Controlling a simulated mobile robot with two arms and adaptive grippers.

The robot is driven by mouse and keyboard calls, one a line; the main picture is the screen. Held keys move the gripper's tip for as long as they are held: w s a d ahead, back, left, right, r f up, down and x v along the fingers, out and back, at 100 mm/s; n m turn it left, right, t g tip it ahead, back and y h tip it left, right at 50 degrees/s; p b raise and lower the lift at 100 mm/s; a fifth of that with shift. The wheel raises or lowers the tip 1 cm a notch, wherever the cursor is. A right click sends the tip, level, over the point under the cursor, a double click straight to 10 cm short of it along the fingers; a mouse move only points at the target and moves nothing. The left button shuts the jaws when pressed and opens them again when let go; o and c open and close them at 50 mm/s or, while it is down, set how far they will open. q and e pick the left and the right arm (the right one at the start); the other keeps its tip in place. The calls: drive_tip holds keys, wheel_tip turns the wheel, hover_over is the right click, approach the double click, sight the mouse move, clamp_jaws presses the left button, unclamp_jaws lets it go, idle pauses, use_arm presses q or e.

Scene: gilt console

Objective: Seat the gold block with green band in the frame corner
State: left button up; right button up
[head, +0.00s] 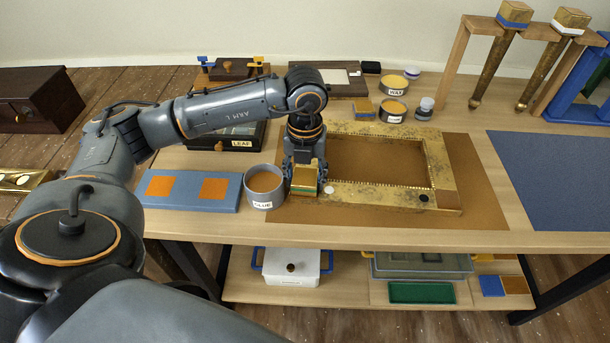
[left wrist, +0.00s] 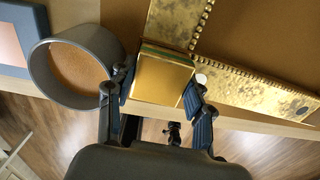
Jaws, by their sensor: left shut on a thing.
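The gold block with green band (left wrist: 163,80) is between the two fingers of my left gripper (head: 305,183), which is shut on it. In the left wrist view the green band runs along the block's far edge. The gilt frame (head: 400,194) lies flat on a brown mat. The block is at the frame's near-left corner, where the left rail (left wrist: 172,22) and the near rail (left wrist: 255,90) come together. I cannot tell whether the block touches the rails or is fully down. A small white disc (left wrist: 201,78) is beside the right finger. My right gripper is not in view.
A grey glue pot (head: 264,190) stands close to the left of my gripper. A blue tray with two orange pads (head: 187,202) is farther left. The brown mat (head: 482,205) is clear right of the frame. Several small pots and a wooden rack (head: 453,58) stand behind.

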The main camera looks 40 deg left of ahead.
use_arm(q)
drive_tip(key=shift+f, duration=0.1)
idle(0.3)
drive_tip(key=o, duration=1.2)
wheel_tip(320, 180, up, 12)
drive_tip(key=shift+s+f, duration=0.1)
